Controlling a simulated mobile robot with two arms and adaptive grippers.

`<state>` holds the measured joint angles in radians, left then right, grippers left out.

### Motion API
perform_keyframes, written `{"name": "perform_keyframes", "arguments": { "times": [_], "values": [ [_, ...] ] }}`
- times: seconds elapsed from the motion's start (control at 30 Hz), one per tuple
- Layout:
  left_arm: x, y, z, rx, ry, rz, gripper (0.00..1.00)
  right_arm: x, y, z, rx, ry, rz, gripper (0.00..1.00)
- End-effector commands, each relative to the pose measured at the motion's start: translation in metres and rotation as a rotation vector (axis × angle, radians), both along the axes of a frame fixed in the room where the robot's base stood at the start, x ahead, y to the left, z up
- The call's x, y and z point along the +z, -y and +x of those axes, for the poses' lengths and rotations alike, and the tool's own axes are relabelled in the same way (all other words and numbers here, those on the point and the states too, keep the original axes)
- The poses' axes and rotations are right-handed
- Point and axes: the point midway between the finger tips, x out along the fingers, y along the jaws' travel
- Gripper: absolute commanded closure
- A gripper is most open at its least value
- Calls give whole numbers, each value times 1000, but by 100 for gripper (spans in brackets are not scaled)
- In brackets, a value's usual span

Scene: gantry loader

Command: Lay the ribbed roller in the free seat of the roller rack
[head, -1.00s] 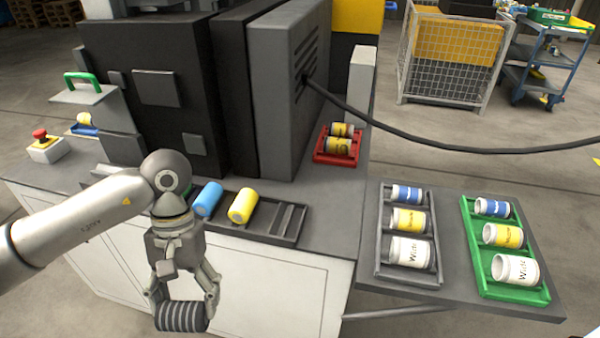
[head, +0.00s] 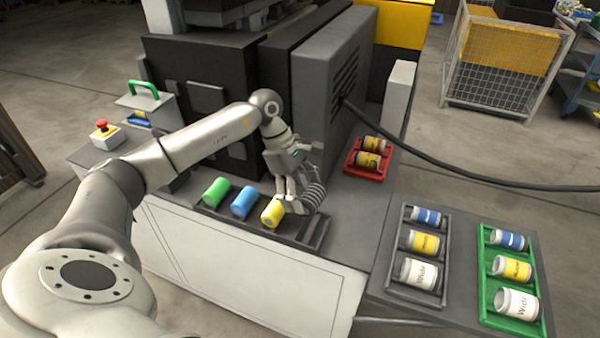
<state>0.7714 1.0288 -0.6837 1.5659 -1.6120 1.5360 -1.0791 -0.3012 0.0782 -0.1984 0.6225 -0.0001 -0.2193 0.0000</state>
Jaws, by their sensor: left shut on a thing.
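The ribbed roller (head: 314,196) is dark grey and is held in my left gripper (head: 301,203), whose fingers are shut on it. Gripper and roller are over the right part of the dark roller rack (head: 318,238), just right of the yellow roller (head: 273,213). The rack also holds a green roller (head: 215,192) and a blue roller (head: 243,203) to the left. The free seat at the rack's right end is partly hidden by the gripper and roller. I cannot tell whether the roller touches the rack. My right gripper is not in view.
A red tray (head: 352,168) with two yellow-labelled cans stands behind, beside the grey machine panel (head: 330,75). A black cable (head: 450,172) runs right from the panel. A grey tray (head: 391,285) and a green tray (head: 484,300) of cans lie on the side table at right.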

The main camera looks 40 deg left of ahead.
Motion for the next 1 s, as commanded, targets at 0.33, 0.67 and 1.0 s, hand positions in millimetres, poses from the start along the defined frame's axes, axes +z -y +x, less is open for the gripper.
{"name": "perform_keyframes", "arguments": {
  "times": [0.33, 0.67, 1.0],
  "values": [
    [-7, -15, 6, 100, -3, -5, 57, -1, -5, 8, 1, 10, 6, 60],
    [-42, -14, 5, 96, -4, -6, 57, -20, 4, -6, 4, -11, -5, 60],
    [-86, -14, 6, 96, -2, -4, 57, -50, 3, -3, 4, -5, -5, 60]
  ]
}}
